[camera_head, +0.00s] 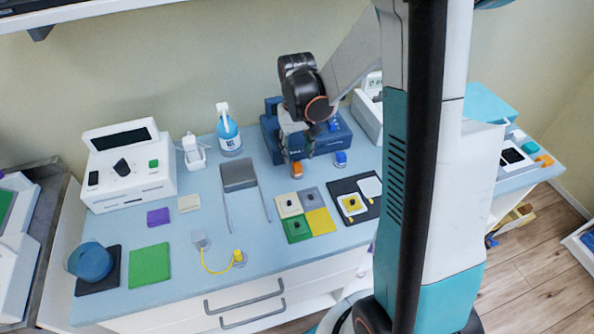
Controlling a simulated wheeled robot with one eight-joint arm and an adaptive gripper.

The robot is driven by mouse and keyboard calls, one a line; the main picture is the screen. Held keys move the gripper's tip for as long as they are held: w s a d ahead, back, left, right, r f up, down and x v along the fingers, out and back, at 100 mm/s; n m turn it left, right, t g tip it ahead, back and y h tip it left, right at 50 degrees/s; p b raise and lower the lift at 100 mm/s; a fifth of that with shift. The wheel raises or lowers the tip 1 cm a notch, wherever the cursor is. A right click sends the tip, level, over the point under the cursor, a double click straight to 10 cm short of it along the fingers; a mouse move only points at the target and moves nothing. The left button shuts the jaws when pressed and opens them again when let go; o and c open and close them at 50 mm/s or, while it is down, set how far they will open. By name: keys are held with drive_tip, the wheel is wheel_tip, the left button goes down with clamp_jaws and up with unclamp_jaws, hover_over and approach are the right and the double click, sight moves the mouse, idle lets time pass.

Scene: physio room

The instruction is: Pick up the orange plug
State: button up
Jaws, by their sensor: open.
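A small orange plug (297,170) stands on the blue tabletop, just in front of a dark blue box (330,146). My gripper (295,157) points down right above the orange plug, with its fingers open. The fingertips are at or very near the plug's top; I cannot tell whether they touch it. The fingers and wrist hide part of the blue box behind.
A blue plug (341,158) stands close to the right. Colored square tiles (299,229) lie in front, and a grey block with two rods (238,176) is to the left. My column hides the table's right part.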

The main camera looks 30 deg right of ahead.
sight(296, 163)
wheel_tip(296, 163, down, 6)
drive_tip(key=shift+s+a+r+b, duration=0.1)
drive_tip(key=shift+a+r+b, duration=0.1)
drive_tip(key=shift+b, duration=1.05)
drive_tip(key=shift+r, duration=0.1)
drive_tip(key=c, duration=0.9)
